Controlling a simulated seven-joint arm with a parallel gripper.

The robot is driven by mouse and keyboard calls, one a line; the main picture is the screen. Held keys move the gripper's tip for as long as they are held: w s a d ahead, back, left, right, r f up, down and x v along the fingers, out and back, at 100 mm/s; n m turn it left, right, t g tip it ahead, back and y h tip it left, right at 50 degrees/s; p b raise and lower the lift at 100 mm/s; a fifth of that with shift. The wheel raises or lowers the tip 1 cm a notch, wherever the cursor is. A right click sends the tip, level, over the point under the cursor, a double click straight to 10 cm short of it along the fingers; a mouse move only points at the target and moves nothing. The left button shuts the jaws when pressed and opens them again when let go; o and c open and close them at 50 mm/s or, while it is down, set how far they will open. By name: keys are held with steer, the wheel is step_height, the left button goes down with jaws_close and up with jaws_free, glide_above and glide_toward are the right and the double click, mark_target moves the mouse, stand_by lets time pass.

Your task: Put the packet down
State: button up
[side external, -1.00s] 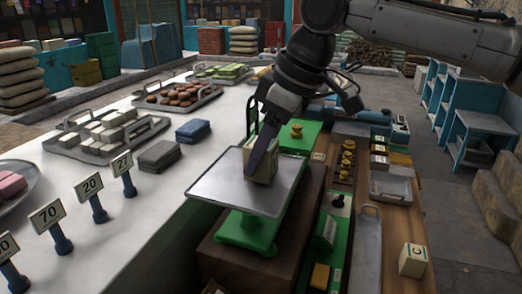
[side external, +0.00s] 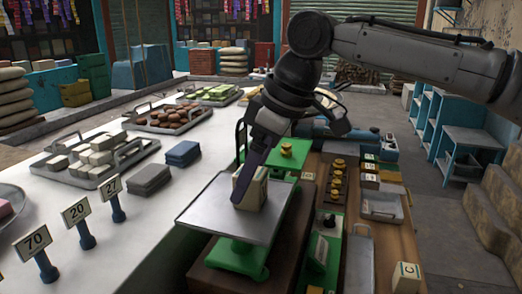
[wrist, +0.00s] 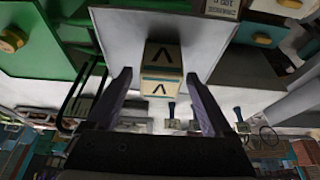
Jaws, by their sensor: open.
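The packet (side external: 254,190) is a small cream box with dark marks, standing on the grey metal pan (side external: 208,212) of a green scale (side external: 240,258). In the wrist view the packet (wrist: 162,58) shows two cream faces, each with a dark angular mark. My gripper (wrist: 158,76) is open, its two dark purple fingers spread to either side of the packet with a gap at each side. In the side view, one finger of my gripper (side external: 240,190) hides part of the packet. The other finger is largely hidden there.
Brass weights (side external: 338,178) stand in a wooden rack right of the scale. Another cream packet marked C (side external: 406,277) lies at the front right. Number signs (side external: 76,213) and trays of goods (side external: 98,160) stand on the white counter. A green platform (side external: 285,155) holds a brass weight behind the pan.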

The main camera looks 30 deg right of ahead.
steer(key=v, duration=1.2)
steer(key=s+d+f+m+t+h, duration=0.1)
steer(key=s+d+f+m, duration=0.25)
steer(key=d, duration=0.55)
steer(key=s+d+f+m+t+h, duration=0.1)
steer(key=s+d+f+m, duration=0.15)
steer(key=s+d, duration=0.45)
steer(key=s+d+f+m, duration=0.1)
steer(key=s+d+f, duration=0.4)
steer(key=f, duration=0.4)
steer(key=s+d+f+m+h, duration=0.1)
steer(key=s+d+f+m, duration=0.1)
steer(key=s+d+f, duration=0.4)
step_height(320, 180, down, 3)
steer(key=shift+s+f, duration=0.2)
steer(key=shift+s, duration=0.4)
